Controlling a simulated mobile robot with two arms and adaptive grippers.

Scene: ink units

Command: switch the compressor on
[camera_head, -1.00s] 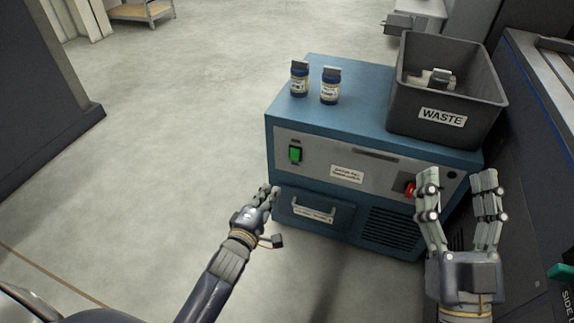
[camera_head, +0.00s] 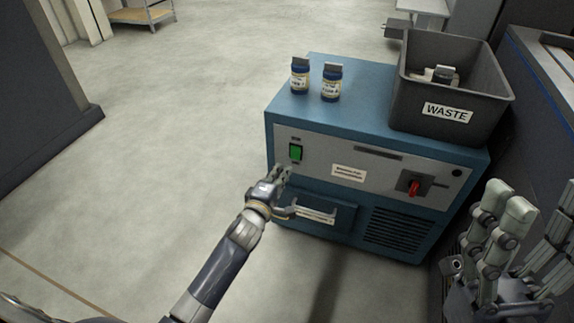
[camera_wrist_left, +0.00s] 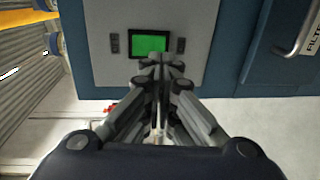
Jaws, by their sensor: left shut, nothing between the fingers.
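The compressor is a blue cabinet (camera_head: 345,120) with a grey front panel. A green rocker switch (camera_head: 295,152) sits in a black frame at the panel's left end. It also shows in the left wrist view (camera_wrist_left: 149,44). My left gripper (camera_head: 282,174) is shut and empty, just below the green switch; whether it touches the panel I cannot tell. In the left wrist view its fingertips (camera_wrist_left: 160,62) lie right by the switch's lower edge. A red rotary knob (camera_head: 414,188) is at the panel's right. My right gripper (camera_head: 500,200) is open at the lower right, apart from the cabinet.
Two labelled bottles (camera_head: 331,84) and a grey WASTE bin (camera_head: 446,95) stand on top of the cabinet. A drawer with a handle (camera_head: 315,212) and a vent (camera_head: 393,230) are below the panel. The floor to the left is clear.

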